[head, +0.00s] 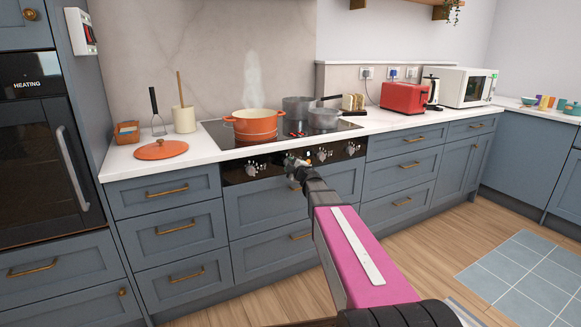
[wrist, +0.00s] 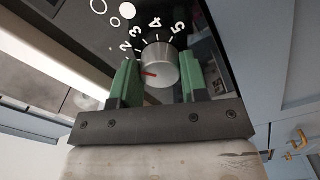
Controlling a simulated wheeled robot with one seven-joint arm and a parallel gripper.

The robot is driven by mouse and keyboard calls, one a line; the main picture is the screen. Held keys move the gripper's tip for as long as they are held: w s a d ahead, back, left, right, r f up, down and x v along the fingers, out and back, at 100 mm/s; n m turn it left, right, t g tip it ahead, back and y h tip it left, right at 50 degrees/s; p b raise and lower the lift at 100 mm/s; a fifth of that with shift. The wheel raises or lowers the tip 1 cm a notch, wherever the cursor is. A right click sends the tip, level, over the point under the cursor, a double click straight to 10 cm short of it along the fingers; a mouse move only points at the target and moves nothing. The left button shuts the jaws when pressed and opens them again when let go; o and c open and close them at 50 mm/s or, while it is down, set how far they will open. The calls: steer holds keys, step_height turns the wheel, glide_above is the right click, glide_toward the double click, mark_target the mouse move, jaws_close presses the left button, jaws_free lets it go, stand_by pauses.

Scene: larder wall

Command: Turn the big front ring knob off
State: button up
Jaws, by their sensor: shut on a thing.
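The control panel (head: 338,153) under the hob carries a row of silver knobs. My gripper (head: 293,163) is at the panel, over one knob between the left knob (head: 251,170) and another knob (head: 322,154). In the wrist view my gripper (wrist: 158,66) has its green fingers shut around the sides of a silver knob (wrist: 161,62). The knob's red mark points left in that view, on the low side of the printed 2. The numbers 2 to 5 show around it; the left finger hides any lower mark. Ring symbols are printed beside the dial.
A steaming orange pot (head: 256,125) stands on the black hob (head: 218,134), with grey pans (head: 324,118) to its right. An orange lid (head: 161,149) lies on the white counter (head: 120,162).

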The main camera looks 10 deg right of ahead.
steer(key=n, duration=1.1)
stand_by(0.6)
steer(key=o, duration=0.9)
steer(key=shift+s+r, duration=0.1)
steer(key=shift+s, duration=0.05)
steer(key=v, duration=1)
steer(key=shift+s+d, duration=0.1)
steer(key=shift+s, duration=0.2)
